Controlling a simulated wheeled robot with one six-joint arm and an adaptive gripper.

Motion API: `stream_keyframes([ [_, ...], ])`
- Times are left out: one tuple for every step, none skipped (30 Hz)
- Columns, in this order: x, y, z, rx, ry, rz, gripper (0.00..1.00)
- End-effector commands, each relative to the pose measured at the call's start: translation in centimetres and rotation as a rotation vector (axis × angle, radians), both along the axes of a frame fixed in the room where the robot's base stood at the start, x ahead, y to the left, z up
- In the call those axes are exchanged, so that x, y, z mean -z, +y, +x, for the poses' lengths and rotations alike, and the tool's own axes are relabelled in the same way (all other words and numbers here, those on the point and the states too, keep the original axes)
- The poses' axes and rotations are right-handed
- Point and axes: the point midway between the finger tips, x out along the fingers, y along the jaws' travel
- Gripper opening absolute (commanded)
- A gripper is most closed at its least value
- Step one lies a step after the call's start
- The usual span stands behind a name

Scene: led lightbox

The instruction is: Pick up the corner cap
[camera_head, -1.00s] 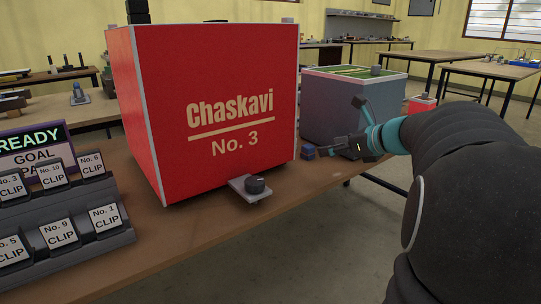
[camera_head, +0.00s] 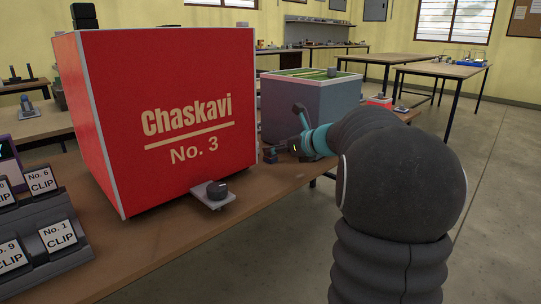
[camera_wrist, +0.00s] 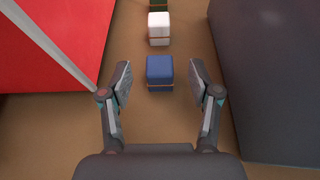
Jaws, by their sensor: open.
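In the wrist view, a small blue block (camera_wrist: 160,72) with a thin band near its base, likely a corner cap, sits on the brown table between my fingertips. My gripper (camera_wrist: 160,84) is open, one finger on each side of the blue block, with gaps on both sides. In the head view my gripper (camera_head: 283,149) is at the table's far part, right of the red box; the blue block (camera_head: 270,154) shows small beside it.
The red "Chaskavi No. 3" box (camera_head: 180,100) stands left of my gripper; a grey box with a green top (camera_head: 310,106) stands on the right. Clip holders (camera_head: 40,225) stand at left.

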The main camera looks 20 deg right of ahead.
Motion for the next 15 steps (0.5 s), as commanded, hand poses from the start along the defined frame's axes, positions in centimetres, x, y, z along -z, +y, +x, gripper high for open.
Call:
stream_keyframes([
  [0.5, 0.3, 0.6, -0.003, 0.002, 0.002, 0.62],
  [0.8, 0.5, 0.9, -0.003, 0.002, 0.002, 0.62],
  [1.1, 0.6, 1.4, -0.003, 0.002, 0.003, 0.62],
  [1.3, 0.8, 1.8, -0.002, 0.002, 0.002, 0.62],
  [1.4, 0.9, 2.2, -0.004, 0.001, 0.001, 0.62],
  [1.6, 1.1, 2.6, -0.004, 0.001, 0.001, 0.62],
  [1.7, 1.2, 2.9, -0.004, 0.001, 0.001, 0.62],
  [1.8, 1.2, 3.1, -0.003, 0.001, 0.0, 0.62],
  [1.9, 1.3, 3.4, -0.002, 0.001, 0.0, 0.62],
  [1.9, 1.3, 3.4, -0.001, 0.001, -0.001, 0.62],
  [1.9, 1.3, 3.5, -0.001, 0.0, -0.001, 0.62],
  [1.9, 1.3, 3.5, -0.001, 0.0, -0.001, 0.62],
  [1.9, 1.3, 3.5, -0.001, 0.0, -0.001, 0.62],
  [1.9, 1.3, 3.5, -0.001, 0.0, -0.001, 0.62],
  [1.9, 1.3, 3.4, -0.001, 0.0, -0.001, 0.62],
])
